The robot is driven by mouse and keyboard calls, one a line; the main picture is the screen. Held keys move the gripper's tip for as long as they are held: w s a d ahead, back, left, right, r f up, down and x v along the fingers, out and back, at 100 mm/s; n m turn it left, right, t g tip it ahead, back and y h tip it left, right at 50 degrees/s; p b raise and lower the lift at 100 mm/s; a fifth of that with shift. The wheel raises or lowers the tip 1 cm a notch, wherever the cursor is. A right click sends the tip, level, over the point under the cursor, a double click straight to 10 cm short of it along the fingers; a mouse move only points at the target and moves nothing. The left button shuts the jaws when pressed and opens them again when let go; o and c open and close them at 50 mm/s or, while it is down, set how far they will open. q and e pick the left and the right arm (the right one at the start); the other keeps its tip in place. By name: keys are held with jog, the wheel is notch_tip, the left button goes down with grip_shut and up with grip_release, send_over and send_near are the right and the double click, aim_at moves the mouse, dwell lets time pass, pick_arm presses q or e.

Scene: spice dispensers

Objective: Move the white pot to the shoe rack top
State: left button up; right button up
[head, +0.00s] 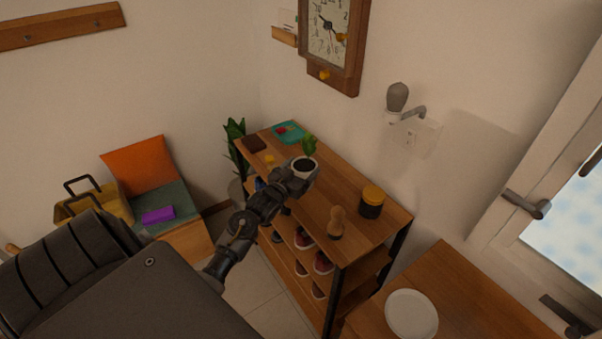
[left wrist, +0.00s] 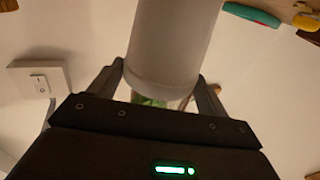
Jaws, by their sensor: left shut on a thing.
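The white pot (head: 311,176) holds dark soil and a small green plant. In the head view it overlaps the wooden top of the shoe rack (head: 345,197), near its front edge; I cannot tell whether it touches the top. My left gripper (head: 299,180) is shut on the pot from the front left. In the left wrist view the pot is the pale cylinder (left wrist: 172,50) between the two fingers (left wrist: 165,85), with some green leaf showing past its rim. My right gripper is not in view.
Shoes fill the lower shelves.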

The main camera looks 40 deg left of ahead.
pick_arm(q)
jog(key=shift+f, duration=0.8)
jog(key=shift+f, duration=0.15)
jog(key=o, duration=1.4)
jog(key=shift+f, duration=0.15)
jog(key=shift+s+r, duration=0.1)
jog(key=shift+r, duration=0.1)
jog(key=s, duration=0.4)
jog(key=s+d+b, duration=0.1)
jog(key=s, duration=0.7)
jog(key=shift+d+b, duration=0.15)
jog(key=shift+b, duration=0.15)
jog(key=shift+w, duration=0.1)
